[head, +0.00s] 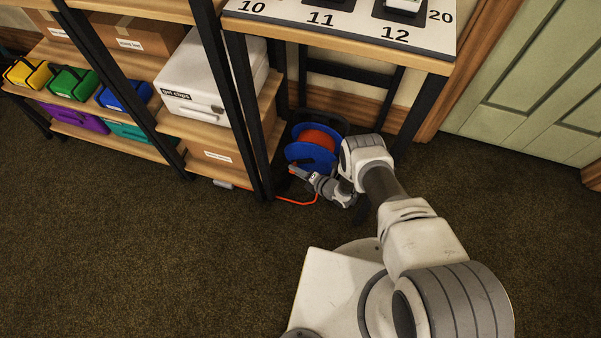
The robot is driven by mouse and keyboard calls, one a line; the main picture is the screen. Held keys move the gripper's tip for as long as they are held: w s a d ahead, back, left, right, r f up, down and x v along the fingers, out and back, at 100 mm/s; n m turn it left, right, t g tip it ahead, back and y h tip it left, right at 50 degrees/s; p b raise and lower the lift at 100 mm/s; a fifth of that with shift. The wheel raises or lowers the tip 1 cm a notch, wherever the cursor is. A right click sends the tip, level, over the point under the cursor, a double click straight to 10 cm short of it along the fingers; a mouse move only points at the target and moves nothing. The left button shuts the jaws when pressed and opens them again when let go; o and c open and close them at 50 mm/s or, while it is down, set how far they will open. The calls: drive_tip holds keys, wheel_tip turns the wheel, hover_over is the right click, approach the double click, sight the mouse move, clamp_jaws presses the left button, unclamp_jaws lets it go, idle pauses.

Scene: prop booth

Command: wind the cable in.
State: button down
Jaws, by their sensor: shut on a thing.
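A cable reel with blue side discs (311,156) and an orange-red cable (318,140) wound on its drum stands on the floor under the numbered table. A loose end of orange cable (296,201) lies on the carpet in front of it, near the shelf leg. My gripper (293,171) is at the front of the reel, low and to its left. It is shut on a part of the reel, probably its crank handle; the fingers hide what they hold.
The table (340,28) with numbered places overhangs the reel, and its black legs stand on both sides. A shelf (180,125) with coloured bins, a white case (212,75) and boxes stands to the left. A green door (545,80) is at the right. The carpet in front is clear.

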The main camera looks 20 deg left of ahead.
drive_tip(key=shift+a+r, duration=0.15)
drive_tip(key=shift+r, duration=0.05)
idle(0.4)
drive_tip(key=c, duration=0.6)
unclamp_jaws()
